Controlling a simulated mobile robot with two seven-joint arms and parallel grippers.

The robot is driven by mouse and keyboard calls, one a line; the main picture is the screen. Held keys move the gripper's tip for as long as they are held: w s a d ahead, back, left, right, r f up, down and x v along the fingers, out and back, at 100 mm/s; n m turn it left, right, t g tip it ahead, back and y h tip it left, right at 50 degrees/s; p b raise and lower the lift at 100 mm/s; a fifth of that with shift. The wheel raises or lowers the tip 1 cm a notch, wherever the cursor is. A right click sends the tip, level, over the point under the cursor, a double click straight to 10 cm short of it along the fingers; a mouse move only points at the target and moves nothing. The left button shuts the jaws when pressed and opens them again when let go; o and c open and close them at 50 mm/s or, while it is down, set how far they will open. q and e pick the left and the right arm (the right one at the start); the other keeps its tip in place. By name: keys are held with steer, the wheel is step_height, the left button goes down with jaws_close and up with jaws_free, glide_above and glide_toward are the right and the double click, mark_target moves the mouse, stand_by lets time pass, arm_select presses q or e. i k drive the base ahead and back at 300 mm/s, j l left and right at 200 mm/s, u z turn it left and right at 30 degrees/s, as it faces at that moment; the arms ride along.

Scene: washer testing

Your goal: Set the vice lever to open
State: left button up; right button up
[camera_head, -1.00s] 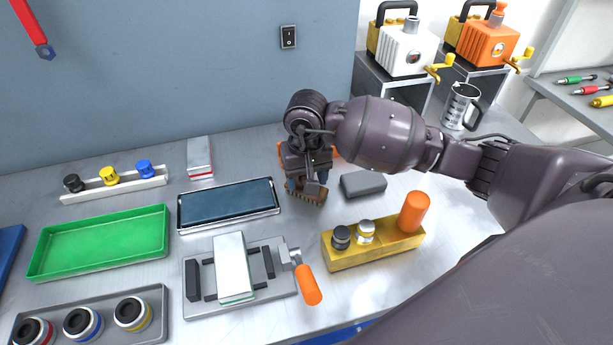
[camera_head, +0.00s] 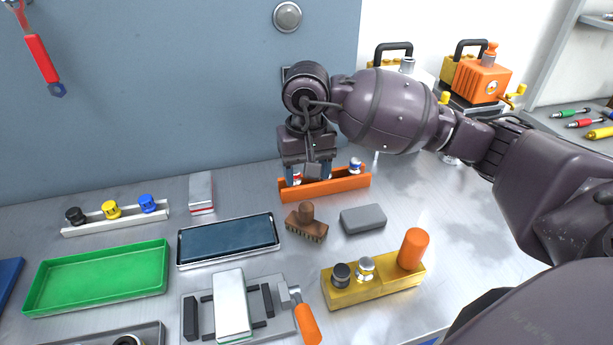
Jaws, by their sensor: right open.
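The vice (camera_head: 200,337) lies at the bottom centre, a grey plate with black jaws and a white block (camera_head: 231,303) between them. Its lever (camera_head: 307,322) has a metal arm and an orange handle that points toward the front and slightly right. The picture's lower edge cuts off the vice's front. My right gripper (camera_head: 311,178) is open, well behind the vice and over the orange rack's left part. It is apart from the lever. My left gripper is not in view.
A brown brush (camera_head: 306,227) and grey block (camera_head: 363,218) stand between my right gripper and the yellow holder (camera_head: 375,288), which is right of the lever. An orange rack (camera_head: 345,187) is at the back. A tablet-like tray (camera_head: 228,240) lies behind the vice.

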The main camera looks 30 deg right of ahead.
mark_target(312, 335)
steer(key=k, duration=1)
